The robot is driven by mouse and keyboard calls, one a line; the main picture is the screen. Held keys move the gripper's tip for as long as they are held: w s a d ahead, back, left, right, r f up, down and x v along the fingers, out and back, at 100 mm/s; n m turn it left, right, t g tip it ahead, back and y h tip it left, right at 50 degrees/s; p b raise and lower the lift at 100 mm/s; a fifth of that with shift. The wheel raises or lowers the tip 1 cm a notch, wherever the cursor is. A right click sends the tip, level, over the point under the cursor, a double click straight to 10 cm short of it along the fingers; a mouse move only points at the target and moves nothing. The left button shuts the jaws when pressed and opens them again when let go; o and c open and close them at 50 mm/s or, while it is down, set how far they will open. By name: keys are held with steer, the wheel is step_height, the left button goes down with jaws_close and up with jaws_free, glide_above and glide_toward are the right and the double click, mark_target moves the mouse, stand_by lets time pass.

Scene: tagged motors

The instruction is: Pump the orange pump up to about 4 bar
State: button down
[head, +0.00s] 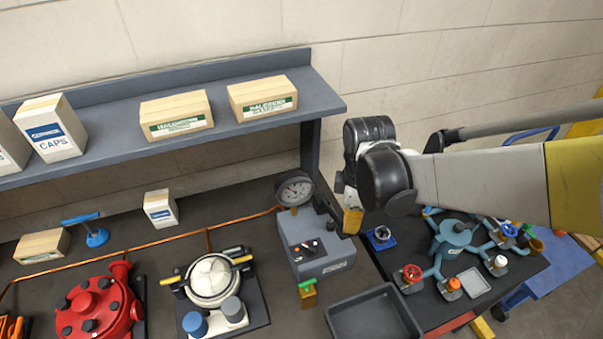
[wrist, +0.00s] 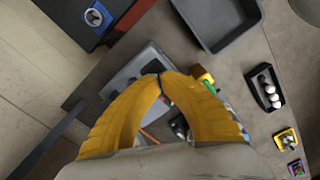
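An orange object (head: 14,328) is cut off at the bottom left of the head view; I cannot tell whether it is the pump. A grey unit (head: 323,264) with a round pressure gauge (head: 295,190) stands mid-bench, with a black lever-like part (head: 328,214) at its right rear. The gauge reading is too small to tell. My gripper (head: 352,222) is just right of that part, above the bench. In the wrist view, my gripper's yellow fingers (wrist: 160,75) meet at the tips over the grey unit (wrist: 127,75). No held thing shows clearly between them.
A green-handled brass valve (head: 307,290) is near the grey unit. A dark empty tray (head: 372,318) lies right of it, before a blue-grey manifold (head: 453,237). A red motor (head: 97,308) and a cream-topped device (head: 213,278) stand left. A boxed shelf (head: 225,84) runs behind.

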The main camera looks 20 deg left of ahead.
steer(key=shift+f, duration=0.15)
steer(key=shift+f+b, duration=2.9)
steer(key=shift+f, duration=0.25)
steer(key=shift+r, duration=0.1)
steer(key=shift+r+p, duration=2.35)
steer(key=shift+r, duration=0.95)
steer(key=shift+f, duration=0.15)
